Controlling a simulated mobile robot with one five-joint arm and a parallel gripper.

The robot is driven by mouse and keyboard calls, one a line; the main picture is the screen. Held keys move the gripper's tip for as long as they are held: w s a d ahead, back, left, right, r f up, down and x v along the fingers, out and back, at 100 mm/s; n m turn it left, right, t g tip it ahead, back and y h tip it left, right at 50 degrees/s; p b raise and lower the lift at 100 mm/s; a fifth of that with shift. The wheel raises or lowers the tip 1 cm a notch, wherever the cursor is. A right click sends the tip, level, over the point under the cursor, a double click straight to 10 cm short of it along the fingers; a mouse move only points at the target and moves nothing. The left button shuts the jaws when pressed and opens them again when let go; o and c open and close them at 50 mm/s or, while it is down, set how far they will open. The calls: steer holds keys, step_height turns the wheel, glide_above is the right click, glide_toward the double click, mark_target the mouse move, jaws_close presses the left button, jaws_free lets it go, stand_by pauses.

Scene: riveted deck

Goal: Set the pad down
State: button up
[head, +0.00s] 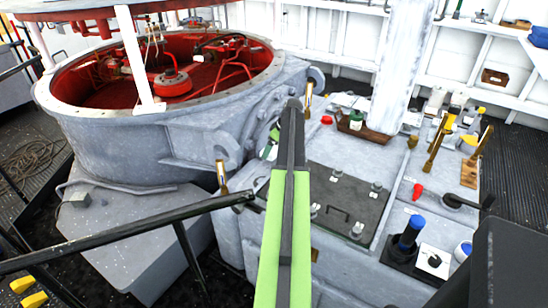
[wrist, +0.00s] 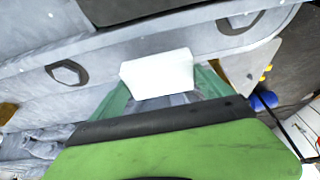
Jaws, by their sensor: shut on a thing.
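The pad (wrist: 157,72) appears as a plain white block in the middle of the wrist view, beyond the green and black part of my arm. My gripper (wrist: 160,84) is shut on it, with teal-green parts on both sides of the block. A grey curved surface lies behind the pad; I cannot tell whether they touch. In the head view my green and black arm reaches up the middle and largely hides the gripper, and I cannot make out the pad there.
A grey cabinet top (head: 400,150) carries a dark hatch panel (head: 340,205), a brown tray (head: 352,126), a blue-topped cylinder (head: 411,232) and several small items. A large round grey housing (head: 130,135) with a red interior stands left. A black railing (head: 110,245) crosses the lower left.

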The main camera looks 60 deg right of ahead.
mark_target(275, 150)
step_height(275, 150, down, 4)
steer(key=b, duration=0.4)
steer(key=shift+f, duration=0.2)
steer(key=shift+r, duration=0.25)
steer(key=shift+f, duration=0.2)
steer(key=o, duration=1.1)
steer(key=shift+r, duration=0.15)
steer(key=shift+r, duration=0.25)
steer(key=p+v, duration=1.1)
steer(key=shift+s+r, duration=0.25)
steer(key=shift+s, duration=0.05)
